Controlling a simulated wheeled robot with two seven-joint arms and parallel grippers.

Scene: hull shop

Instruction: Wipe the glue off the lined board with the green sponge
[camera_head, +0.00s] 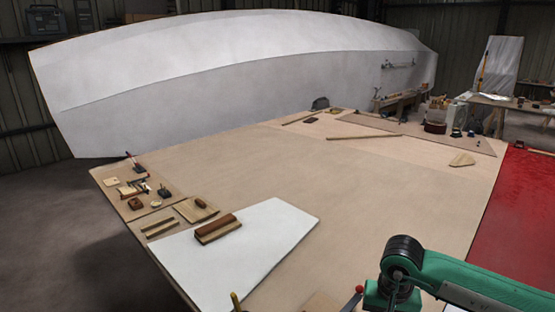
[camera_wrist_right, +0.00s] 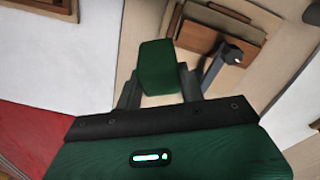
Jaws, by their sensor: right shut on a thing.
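The green sponge (camera_wrist_right: 157,62) is between the fingers of my right gripper (camera_wrist_right: 159,78) in the right wrist view, and the gripper is shut on it. My right arm (camera_head: 480,287) enters the head view at the lower right; its fingers do not show there. A small wooden board with dark lines (camera_head: 160,228) lies at the left of the table in the head view; I cannot tell whether it is the lined board. No glue can be made out. My left gripper is not in view.
A brown block (camera_head: 218,229) rests by a white panel (camera_head: 255,250) on the large tan table (camera_head: 310,185). Small tools (camera_head: 135,188) lie at its left edge. A red surface (camera_head: 510,220) is at right. A white hull (camera_head: 240,75) stands behind. The table's middle is clear.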

